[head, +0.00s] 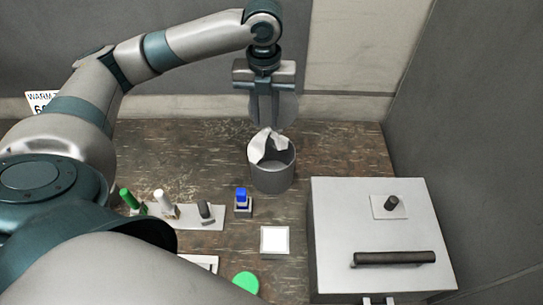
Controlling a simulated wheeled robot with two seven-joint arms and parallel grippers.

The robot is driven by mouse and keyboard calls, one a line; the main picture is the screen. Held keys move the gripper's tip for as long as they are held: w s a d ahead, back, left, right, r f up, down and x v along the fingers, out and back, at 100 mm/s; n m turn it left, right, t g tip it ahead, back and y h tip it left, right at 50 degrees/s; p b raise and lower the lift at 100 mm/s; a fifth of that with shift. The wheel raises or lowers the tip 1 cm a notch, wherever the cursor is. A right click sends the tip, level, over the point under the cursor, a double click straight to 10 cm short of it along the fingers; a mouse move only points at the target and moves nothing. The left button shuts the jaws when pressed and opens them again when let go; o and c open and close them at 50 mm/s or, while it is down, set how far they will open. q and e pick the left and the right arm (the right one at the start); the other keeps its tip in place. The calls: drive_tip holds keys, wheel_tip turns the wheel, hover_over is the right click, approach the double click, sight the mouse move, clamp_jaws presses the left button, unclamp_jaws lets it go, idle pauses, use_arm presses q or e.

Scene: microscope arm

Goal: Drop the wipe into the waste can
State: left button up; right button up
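The white crumpled wipe (268,147) is at the mouth of the grey waste can (272,178). Its top reaches up to the fingertips of my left gripper (270,122), and its lower part hangs over the left side of the opening and inside the rim. My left gripper points down just above the can, with its fingers close together on the top of the wipe. The can stands upright on the brown bench. My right gripper does not show clearly.
A large light-grey box (335,235) with a dark handle stands right of the can. In front of the can are a blue-capped bottle (241,198), a white square dish (274,240) and a green disc (246,282). A holder plate (208,222) with markers lies to the left. Walls close the back and right.

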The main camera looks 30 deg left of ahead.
use_arm(q)
drive_tip(key=o, duration=0.6)
drive_tip(key=shift+o, duration=0.3)
drive_tip(key=o, duration=0.6)
drive_tip(key=shift+o, duration=0.2)
drive_tip(key=shift+r+p, duration=0.75)
drive_tip(key=shift+r, duration=2)
